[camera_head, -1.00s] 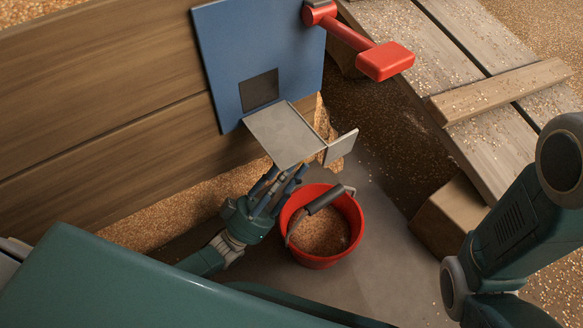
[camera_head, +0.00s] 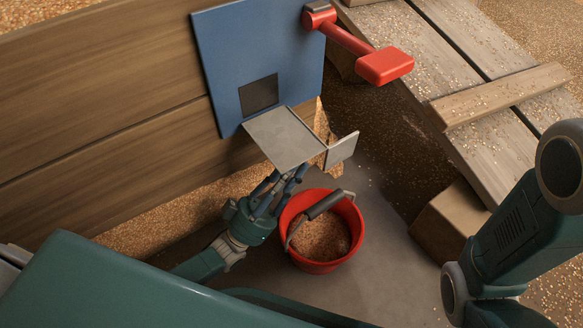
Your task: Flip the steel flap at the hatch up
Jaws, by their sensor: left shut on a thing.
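The steel flap (camera_head: 283,137) sticks out from the bottom of the blue hatch plate (camera_head: 262,50), below a dark square opening (camera_head: 259,95). A small upright grey tab (camera_head: 342,149) stands at its right outer corner. My left gripper (camera_head: 284,174) is under the flap's outer edge, its fingertips touching or very near it. The fingers look closed on the edge, though the flap partly hides the tips. My right gripper is out of view.
A red bucket (camera_head: 356,222) of grain with a dark handle grip stands on the floor just right of my left gripper. A red lever (camera_head: 384,66) is at the plate's upper right. A wooden ramp (camera_head: 490,140) and a wooden block (camera_head: 450,222) lie at the right.

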